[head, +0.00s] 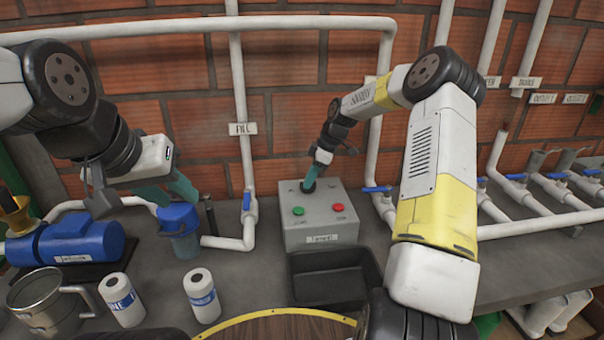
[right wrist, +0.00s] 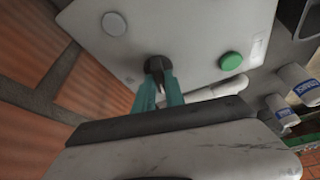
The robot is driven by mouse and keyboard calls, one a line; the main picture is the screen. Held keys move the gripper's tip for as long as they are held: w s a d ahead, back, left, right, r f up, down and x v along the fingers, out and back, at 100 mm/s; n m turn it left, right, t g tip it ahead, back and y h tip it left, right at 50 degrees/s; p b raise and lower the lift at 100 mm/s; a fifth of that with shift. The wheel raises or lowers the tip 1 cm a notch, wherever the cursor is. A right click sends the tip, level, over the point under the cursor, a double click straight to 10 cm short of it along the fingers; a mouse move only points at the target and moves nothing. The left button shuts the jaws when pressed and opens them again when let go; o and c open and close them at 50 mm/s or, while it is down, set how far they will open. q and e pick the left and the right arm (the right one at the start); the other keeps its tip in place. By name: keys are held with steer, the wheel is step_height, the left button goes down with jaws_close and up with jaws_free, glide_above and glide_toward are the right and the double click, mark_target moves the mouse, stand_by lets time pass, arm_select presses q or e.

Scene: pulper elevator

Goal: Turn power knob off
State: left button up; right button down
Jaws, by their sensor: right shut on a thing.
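A grey control box (head: 318,233) stands on the counter against the brick wall, with a green button (head: 298,211), a red button (head: 338,207) and a label on its front. The dark power knob (right wrist: 154,65) is on the box's top part, beside the green button (right wrist: 231,61) in the right wrist view. My right gripper (head: 309,182) is shut on the knob, its teal fingers either side of it. My left gripper (head: 176,193) has its teal fingers apart above a blue-lidded container (head: 180,222), holding nothing that I can see.
A black tray (head: 333,274) sits in front of the box. A blue motor (head: 70,243), a metal cup (head: 45,302) and two white bottles (head: 122,299) stand at the left. White pipes with blue valves (head: 377,189) flank the box.

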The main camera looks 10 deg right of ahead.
steer(key=shift+w+n+g, duration=0.1)
steer(key=shift+n+g, duration=0.4)
steer(key=shift+n, duration=0.7)
steer(key=shift+d+n, duration=0.1)
steer(key=shift+n, duration=0.2)
steer(key=c, duration=1.4)
jaws_free()
steer(key=v, duration=0.7)
steer(key=shift+r, duration=0.3)
steer(key=shift+d, duration=0.1)
